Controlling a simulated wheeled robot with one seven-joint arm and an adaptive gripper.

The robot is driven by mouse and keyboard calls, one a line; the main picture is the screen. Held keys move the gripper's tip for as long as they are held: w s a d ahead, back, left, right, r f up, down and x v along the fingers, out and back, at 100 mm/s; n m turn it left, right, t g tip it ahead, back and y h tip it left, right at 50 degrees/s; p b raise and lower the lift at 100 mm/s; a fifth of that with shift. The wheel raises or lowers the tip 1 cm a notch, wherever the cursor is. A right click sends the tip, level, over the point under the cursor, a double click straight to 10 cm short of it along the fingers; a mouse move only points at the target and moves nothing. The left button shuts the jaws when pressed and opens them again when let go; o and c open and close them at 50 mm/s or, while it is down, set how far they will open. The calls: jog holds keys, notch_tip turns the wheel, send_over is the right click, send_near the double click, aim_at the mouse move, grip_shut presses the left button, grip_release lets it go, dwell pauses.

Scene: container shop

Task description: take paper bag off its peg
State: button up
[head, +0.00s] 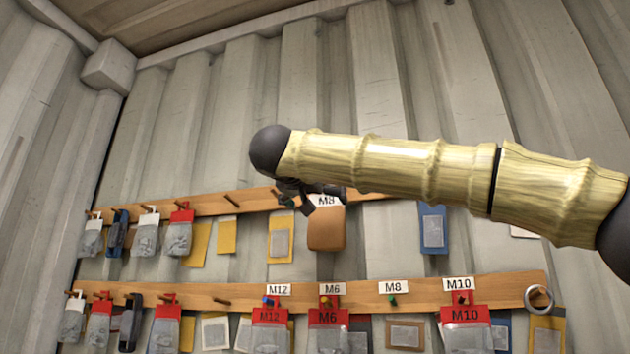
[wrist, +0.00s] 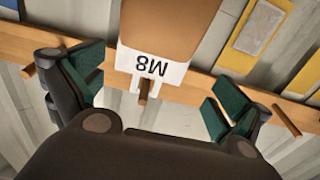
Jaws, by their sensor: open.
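The brown paper bag (head: 326,229) hangs from a peg on the upper wooden rail, with a white M8 header at its top. In the wrist view the bag (wrist: 165,25) appears upside down, and its white header (wrist: 152,68) has a slot with the wooden peg (wrist: 146,91) through it. My gripper (head: 308,196) is at the bag's top in the head view, partly hidden by my arm. In the wrist view my gripper (wrist: 152,98) is open, with one green-padded finger on each side of the header and peg. Neither finger visibly touches the bag.
The upper rail (head: 255,203) carries other packets on pegs at the left. A blue packet (head: 433,229) hangs to the right. The lower rail (head: 430,289) holds several red-topped packets and a metal ring (head: 539,298). A bare peg (wrist: 286,119) stands beside one finger.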

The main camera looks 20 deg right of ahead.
aim_at(325, 200)
jog(key=shift+x, duration=0.85)
jog(key=shift+w+d+r+p, duration=0.2)
jog(key=shift+w+d+p, duration=0.25)
jog(key=shift+d, duration=0.25)
jog(key=shift+s+d+r, duration=0.2)
jog(key=shift+s, duration=0.2)
jog(key=shift+c, duration=1)
jog(key=shift+s, duration=0.1)
jog(key=c, duration=0.3)
jog(key=shift+w+a+f, duration=0.1)
jog(key=shift+w+a, duration=0.05)
jog(key=shift+w, duration=0.1)
jog(key=c, duration=0.6)
